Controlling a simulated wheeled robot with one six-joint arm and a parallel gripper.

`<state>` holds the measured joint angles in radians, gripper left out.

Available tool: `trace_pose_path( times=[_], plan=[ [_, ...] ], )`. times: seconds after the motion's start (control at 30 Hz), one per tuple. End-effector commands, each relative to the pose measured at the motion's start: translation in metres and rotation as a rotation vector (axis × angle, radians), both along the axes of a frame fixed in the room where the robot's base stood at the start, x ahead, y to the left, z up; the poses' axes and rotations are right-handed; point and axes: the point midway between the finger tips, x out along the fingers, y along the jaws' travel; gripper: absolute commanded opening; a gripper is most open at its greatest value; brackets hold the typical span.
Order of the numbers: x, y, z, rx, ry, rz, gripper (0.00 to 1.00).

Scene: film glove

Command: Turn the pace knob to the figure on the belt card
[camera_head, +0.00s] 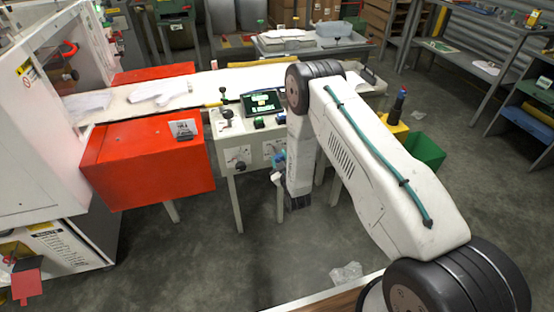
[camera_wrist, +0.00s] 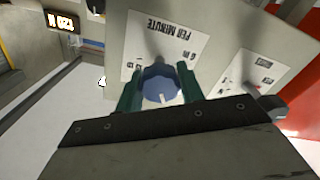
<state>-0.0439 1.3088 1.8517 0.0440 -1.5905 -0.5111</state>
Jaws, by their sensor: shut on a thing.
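The blue knob (camera_wrist: 160,84) is between the two green fingers of my gripper (camera_wrist: 158,88) in the wrist view. The fingers are shut on its sides. A white line shows on the knob face, towards the bottom of the picture. Behind it is a white dial plate (camera_wrist: 190,42) reading "PER MINUTE", upside down; its figures are partly hidden. In the head view my gripper (camera_head: 279,165) is at the front of the pale control panel (camera_head: 226,140), and the arm covers part of it.
A second dial with a dark knob (camera_head: 240,165) is left of my gripper in the head view. A dark screen (camera_head: 264,102) and small controls are on top of the panel. The conveyor belt (camera_head: 125,103) carries white gloves. A green bin (camera_head: 426,150) stands right.

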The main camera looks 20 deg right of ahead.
Motion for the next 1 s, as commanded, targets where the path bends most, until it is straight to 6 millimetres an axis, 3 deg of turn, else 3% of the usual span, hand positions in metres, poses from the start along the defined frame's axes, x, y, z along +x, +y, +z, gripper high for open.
trace_pose_path(
  times=[0.6, 1.0],
  plan=[
    [-0.0031, -0.0006, -0.0038, 0.558, 0.009, -0.004, 0.15],
    [-0.0031, -0.0006, -0.0038, 0.807, 0.009, -0.004, 0.15]
  ],
)
